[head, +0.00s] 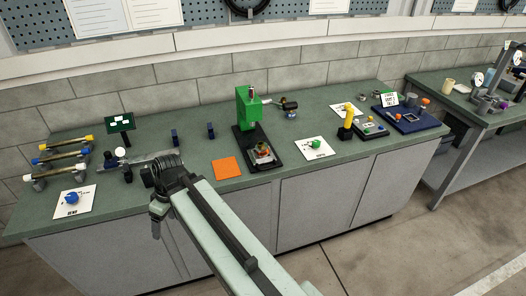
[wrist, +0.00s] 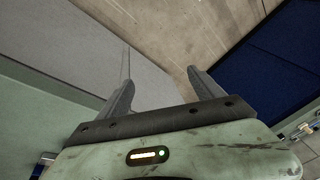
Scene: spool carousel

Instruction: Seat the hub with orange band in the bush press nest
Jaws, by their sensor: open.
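The green press (head: 245,108) stands on a black base (head: 243,147) near the middle of the bench. A small piece with orange-red and pale colours (head: 262,151) sits at the front of that base, where the nest appears to be; I cannot tell nest from part. I cannot make out for sure a hub with an orange band; small orange items (head: 425,101) show at the blue tray on the right. My gripper (head: 155,225) hangs at the bench's front edge, left of the press. In the wrist view my gripper (wrist: 160,78) is open and empty, over cabinet front and floor.
Racked rods with coloured ends (head: 62,148) stand at the left, behind a blue part on a white card (head: 71,198). An orange square (head: 227,167) lies left of the press. A green part (head: 315,144), yellow post (head: 348,118) and blue tray (head: 432,121) are to the right.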

